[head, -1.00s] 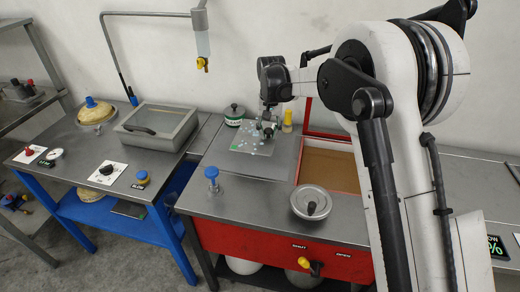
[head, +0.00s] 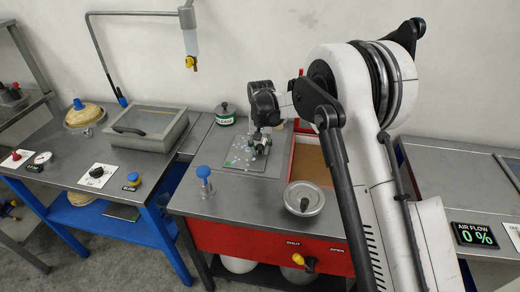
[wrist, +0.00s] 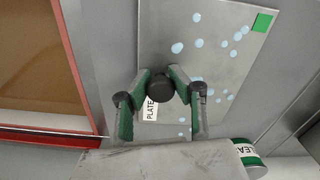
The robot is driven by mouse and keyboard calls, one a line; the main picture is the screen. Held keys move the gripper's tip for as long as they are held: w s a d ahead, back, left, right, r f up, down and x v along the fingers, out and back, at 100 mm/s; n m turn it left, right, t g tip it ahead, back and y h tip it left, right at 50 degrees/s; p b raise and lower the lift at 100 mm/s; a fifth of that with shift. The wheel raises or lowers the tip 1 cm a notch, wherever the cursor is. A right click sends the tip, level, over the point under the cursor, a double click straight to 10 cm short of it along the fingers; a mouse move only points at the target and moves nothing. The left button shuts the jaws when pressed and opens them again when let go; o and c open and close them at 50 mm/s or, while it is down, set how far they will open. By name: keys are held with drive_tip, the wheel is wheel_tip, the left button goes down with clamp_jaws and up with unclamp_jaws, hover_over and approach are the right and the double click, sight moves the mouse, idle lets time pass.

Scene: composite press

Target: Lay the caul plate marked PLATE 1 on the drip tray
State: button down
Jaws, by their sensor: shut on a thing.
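The caul plate (head: 240,162) is a thin grey sheet with pale blue spots and a green corner mark. My gripper (head: 258,147) is above it in the head view. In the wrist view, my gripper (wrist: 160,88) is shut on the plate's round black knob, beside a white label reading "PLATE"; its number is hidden. The plate (wrist: 205,70) looks flat over the grey worktop left of the red-framed opening. I cannot tell whether it touches the surface below. I cannot pick out the drip tray for certain; the plate may cover it.
The red-framed opening (head: 311,160) with a brown floor is right of the plate. A green-labelled can (head: 225,115) stands behind it. A glass-topped box (head: 148,128) is on the left bench.

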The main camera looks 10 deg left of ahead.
drive_tip(key=c, duration=1.6)
unclamp_jaws()
drive_tip(key=shift+f, duration=0.1)
drive_tip(key=shift+o, duration=0.2)
wheel_tip(320, 180, up, 12)
drive_tip(key=s+d+r+m+t, duration=0.1)
drive_tip(key=s+d+r+t, duration=0.1)
drive_tip(key=s+d+r, duration=0.75)
drive_tip(key=s+d+r+m+t, duration=0.1)
drive_tip(key=s+d+r, duration=0.45)
drive_tip(key=d, duration=0.75)
drive_tip(key=s+d+f+t, duration=0.1)
drive_tip(key=s+d+t, duration=0.1)
drive_tip(key=s+d, duration=0.5)
drive_tip(key=s+d+f+m+t, duration=0.1)
drive_tip(key=s+d+t, duration=0.1)
drive_tip(key=s+d, duration=0.6)
drive_tip(key=shift+s+f, duration=0.4)
drive_tip(key=shift+s, duration=2.8)
